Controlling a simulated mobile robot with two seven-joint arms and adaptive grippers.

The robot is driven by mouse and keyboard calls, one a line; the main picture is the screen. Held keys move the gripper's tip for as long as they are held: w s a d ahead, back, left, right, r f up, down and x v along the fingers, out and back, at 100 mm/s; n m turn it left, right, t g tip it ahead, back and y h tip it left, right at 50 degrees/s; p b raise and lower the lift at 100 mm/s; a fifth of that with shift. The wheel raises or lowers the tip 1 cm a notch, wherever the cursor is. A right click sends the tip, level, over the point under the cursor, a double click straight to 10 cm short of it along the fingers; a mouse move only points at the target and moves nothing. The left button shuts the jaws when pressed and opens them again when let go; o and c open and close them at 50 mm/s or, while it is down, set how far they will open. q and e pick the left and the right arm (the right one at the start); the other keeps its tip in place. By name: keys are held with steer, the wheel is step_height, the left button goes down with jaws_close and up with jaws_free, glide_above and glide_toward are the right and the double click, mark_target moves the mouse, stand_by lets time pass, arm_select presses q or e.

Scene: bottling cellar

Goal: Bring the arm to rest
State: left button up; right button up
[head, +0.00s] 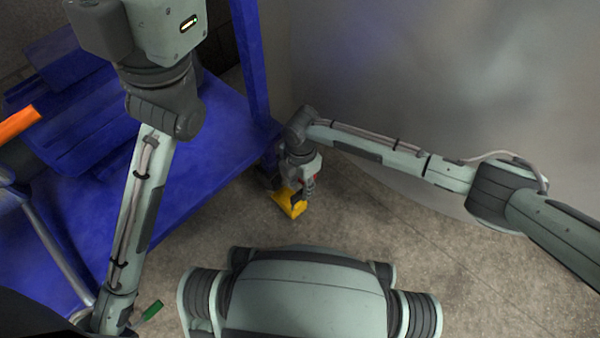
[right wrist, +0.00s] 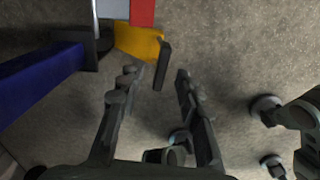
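My right arm comes in from the right in the head view and bends down at the wrist. My right gripper (head: 302,180) hangs low beside the corner of a blue rack, small and partly hidden there. My left arm (head: 142,215) runs up the left side of the head view.
The blue rack (head: 197,160) fills the left. A yellow piece (head: 288,203) sits by its corner, close to the right gripper in view; contact is unclear. An orange bar (head: 18,123) and green handle (head: 151,310) are at left. Concrete floor (head: 390,230) is clear at centre right.

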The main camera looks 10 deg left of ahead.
step_height(320, 180, up, 6)
steer(key=shift+r, duration=0.2)
